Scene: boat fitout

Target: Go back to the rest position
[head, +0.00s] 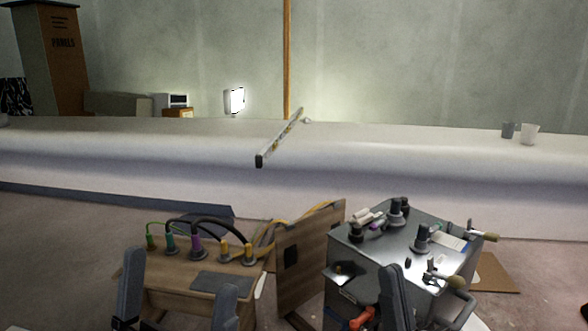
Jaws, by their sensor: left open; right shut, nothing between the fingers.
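My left gripper (180,270) is at the lower left in the head view. Its two dark fingers stand wide apart in front of the wooden board with connectors, with nothing held between them. My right gripper (391,270) is at the bottom, right of the middle, in front of the grey metal cart. Its fingers are shut together with nothing in them. The lower parts of both grippers are cut off by the frame's bottom edge.
A wooden box (185,300) carries several cable plugs. A metal cart (345,245) holds knobs and tools. A wooden panel (308,245) stands between them. Behind, a long white hull (420,165) bears a level (280,136) and two cups (529,134). Floor is open at left.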

